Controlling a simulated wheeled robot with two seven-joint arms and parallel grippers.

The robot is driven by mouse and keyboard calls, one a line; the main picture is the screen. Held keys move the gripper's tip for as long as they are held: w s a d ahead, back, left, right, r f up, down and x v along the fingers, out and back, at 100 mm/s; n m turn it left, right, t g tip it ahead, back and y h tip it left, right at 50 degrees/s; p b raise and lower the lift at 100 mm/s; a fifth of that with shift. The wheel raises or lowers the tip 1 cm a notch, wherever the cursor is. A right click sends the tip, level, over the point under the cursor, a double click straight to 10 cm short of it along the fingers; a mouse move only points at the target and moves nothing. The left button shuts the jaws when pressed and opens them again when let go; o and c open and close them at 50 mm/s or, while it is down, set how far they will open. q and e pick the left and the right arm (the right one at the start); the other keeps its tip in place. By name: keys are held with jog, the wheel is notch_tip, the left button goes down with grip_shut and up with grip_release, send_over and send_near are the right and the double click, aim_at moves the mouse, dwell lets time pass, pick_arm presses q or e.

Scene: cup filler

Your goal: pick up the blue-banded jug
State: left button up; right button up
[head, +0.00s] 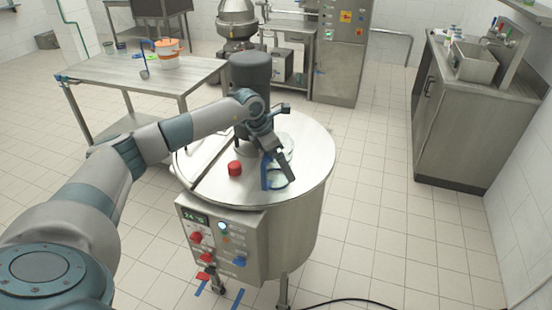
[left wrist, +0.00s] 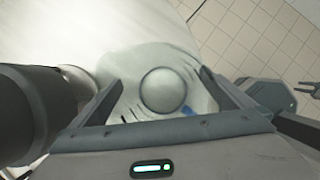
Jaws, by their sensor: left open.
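The blue-banded jug (head: 266,173) stands on the round steel lid of the vat, partly hidden behind my left gripper in the head view. Its blue part and a pale, clear round part show there. In the left wrist view a translucent round vessel with dark marks, which looks like the jug (left wrist: 135,72), lies between the two fingers, with a small blue patch on it. My left gripper (head: 276,160) is open and reaches down over it. The fingers lie on either side in the left wrist view (left wrist: 163,98); contact cannot be told. My right gripper is not seen.
A red knob (head: 235,168) sits on the vat lid (head: 213,180) left of the jug. A dark motor column (head: 250,72) rises behind. The control panel (head: 222,240) faces front. A steel table (head: 135,70) stands left and a sink cabinet (head: 470,125) right.

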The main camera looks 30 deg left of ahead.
pick_arm(q)
jog(key=shift+f, duration=0.1)
jog(key=shift+c, duration=0.6)
jog(key=c, duration=0.9)
jog(key=shift+c, duration=0.3)
jog(key=shift+w+r+b, duration=0.1)
jog(key=shift+r+b, duration=0.4)
jog(key=s+d+r+b, duration=0.3)
jog(key=d+r+b, duration=0.3)
jog(key=d+r, duration=0.4)
jog(key=shift+s+d, duration=0.35)
jog(key=shift+d, duration=0.25)
